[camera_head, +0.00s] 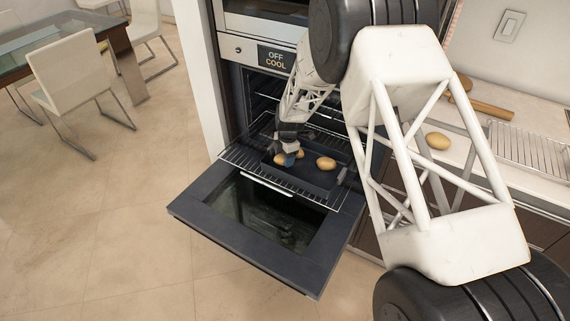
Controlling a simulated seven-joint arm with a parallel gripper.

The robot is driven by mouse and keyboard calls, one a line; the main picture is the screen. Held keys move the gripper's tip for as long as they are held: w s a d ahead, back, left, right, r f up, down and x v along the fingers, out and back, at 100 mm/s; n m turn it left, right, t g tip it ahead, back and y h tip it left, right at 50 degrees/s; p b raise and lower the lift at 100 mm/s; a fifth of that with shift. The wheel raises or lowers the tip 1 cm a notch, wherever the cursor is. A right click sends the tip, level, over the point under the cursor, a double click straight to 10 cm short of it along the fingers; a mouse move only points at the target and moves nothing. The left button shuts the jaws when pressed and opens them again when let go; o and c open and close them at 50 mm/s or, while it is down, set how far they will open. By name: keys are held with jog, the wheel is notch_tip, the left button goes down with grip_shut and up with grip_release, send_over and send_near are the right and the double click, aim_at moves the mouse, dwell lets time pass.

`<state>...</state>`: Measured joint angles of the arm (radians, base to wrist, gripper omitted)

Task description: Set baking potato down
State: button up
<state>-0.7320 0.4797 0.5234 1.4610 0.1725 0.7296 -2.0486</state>
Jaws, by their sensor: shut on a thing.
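My gripper (289,158) is low over the dark baking tray (318,181), shut on a baking potato (279,159). Its fingers hide part of this potato. Tan potato skin (300,154) also shows just right of the fingers; I cannot tell whether it is the same potato or another. Another potato (326,163) lies on the tray to the right. I cannot tell whether the held potato touches the tray. One more potato (438,141) lies on the counter at right.
The oven door (205,208) is folded down open, with the wire rack (240,160) pulled out above it. The oven display reads "OFF COOL" (277,58). A cooling rack (530,150) and a rolling pin (492,108) are on the counter (455,155). My arm hides part of the counter.

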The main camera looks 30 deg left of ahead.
jog(key=shift+f, duration=0.1)
jog(key=shift+f, duration=1.8)
jog(key=shift+f, duration=0.1)
jog(key=o, duration=1)
jog(key=r, duration=0.4)
jog(key=w+r, duration=0.1)
jog(key=r, duration=0.7)
jog(key=shift+w+d, duration=0.15)
jog(key=shift+d, duration=0.2)
jog(key=shift+r, duration=0.1)
